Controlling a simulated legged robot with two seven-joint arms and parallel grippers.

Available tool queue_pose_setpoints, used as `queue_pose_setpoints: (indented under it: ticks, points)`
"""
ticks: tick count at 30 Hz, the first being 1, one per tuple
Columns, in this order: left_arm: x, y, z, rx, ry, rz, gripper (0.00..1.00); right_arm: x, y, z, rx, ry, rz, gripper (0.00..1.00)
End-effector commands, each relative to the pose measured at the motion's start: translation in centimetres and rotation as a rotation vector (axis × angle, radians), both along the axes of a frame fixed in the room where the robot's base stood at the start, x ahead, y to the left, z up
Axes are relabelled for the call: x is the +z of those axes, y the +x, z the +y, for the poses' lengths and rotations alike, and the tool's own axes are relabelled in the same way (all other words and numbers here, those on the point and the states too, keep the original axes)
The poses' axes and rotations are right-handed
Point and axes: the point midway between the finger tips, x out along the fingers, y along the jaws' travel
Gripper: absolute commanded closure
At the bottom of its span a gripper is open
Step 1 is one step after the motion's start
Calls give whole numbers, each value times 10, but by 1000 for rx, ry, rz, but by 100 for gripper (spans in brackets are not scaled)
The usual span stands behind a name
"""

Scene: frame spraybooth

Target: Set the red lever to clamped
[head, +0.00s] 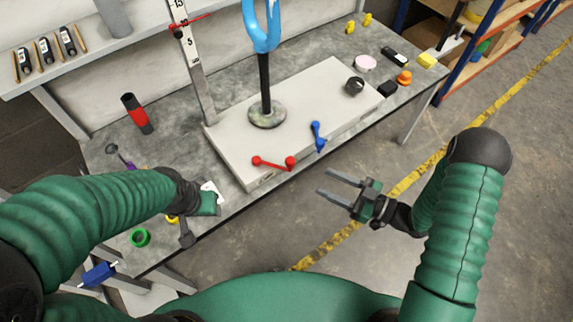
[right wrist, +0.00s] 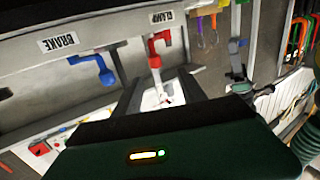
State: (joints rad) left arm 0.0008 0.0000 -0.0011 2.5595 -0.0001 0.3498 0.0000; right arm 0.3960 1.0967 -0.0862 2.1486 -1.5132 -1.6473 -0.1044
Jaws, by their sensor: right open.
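The red lever (head: 273,163) sits on the front edge of the pale base plate (head: 225,140), its arm lying to the left in the head view. In the right wrist view the red lever (right wrist: 157,48) shows between my fingers, below an upside-down CLAMP label (right wrist: 168,16). My right gripper (head: 324,182) is open and empty, right of the lever and apart from it. My left gripper (head: 207,200) is by the table's front edge, left of the plate; its fingers are mostly hidden.
A blue lever (head: 318,136) sits right of the red one, by a BRAKE label (right wrist: 58,43). A blue frame on a black post (head: 264,85) stands on the plate. A black knob (head: 354,86) is on the plate's right. The floor beyond my right gripper is clear.

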Motion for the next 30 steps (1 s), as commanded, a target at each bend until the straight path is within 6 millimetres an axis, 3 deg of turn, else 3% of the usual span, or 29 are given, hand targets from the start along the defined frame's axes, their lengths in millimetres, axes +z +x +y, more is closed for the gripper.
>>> queue_pose_setpoints:
  ticks: [17, 28, 30]
  points:
    - [-24, 0, -1, -2, -1, 1, 51, -5, 67, 114, -1, 4, 0, 51]
    - [-25, 0, -1, -2, 0, 1, 51, -4, 73, 119, -7, 12, 3, 51]
    - [-25, 0, -1, -2, -1, 1, 51, -4, 73, 119, -6, 11, 3, 58]
